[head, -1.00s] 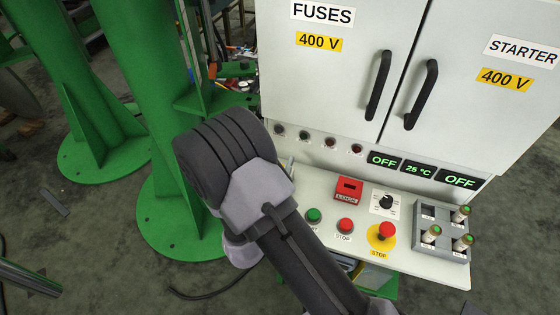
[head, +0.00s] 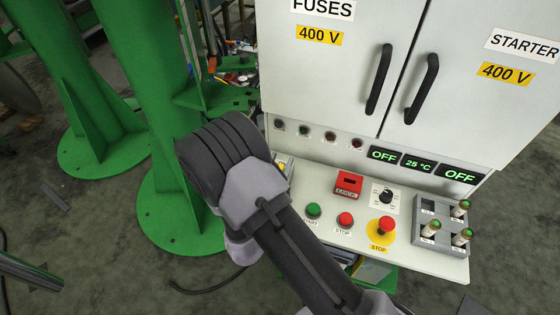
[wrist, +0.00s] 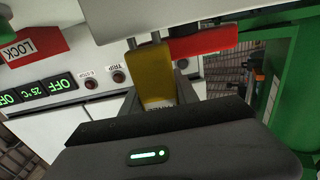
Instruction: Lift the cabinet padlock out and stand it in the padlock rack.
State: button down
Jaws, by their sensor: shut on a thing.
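The yellow padlock (wrist: 155,70) is between the fingers of my gripper (wrist: 160,92) in the wrist view. My gripper is shut on its body. Its grey shackle (wrist: 143,42) runs up behind a pale edge, so its far end is hidden. I cannot tell whether the shackle is clear of its fitting. In the head view a bit of yellow (head: 282,167) shows beside my arm, which hides my gripper. A red block marked LOCK (head: 348,183) with a dark slot sits on the cabinet's ledge and looks like the rack; it also shows in the wrist view (wrist: 30,44).
A red part (wrist: 203,43) lies close right of the padlock. Right of the LOCK block are a rotary knob (head: 386,195), a red emergency stop (head: 386,226) and a grey fuse holder (head: 440,226). Green (head: 313,210) and red (head: 345,219) buttons sit in front. A green column (head: 150,90) stands left.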

jog(key=shift+f, duration=0.45)
jog(key=c, duration=0.8)
grip_release()
jog(key=shift+c, duration=0.2)
jog(key=p+v, duration=0.4)
jog(key=v, duration=1.3)
jog(key=shift+s, duration=0.2)
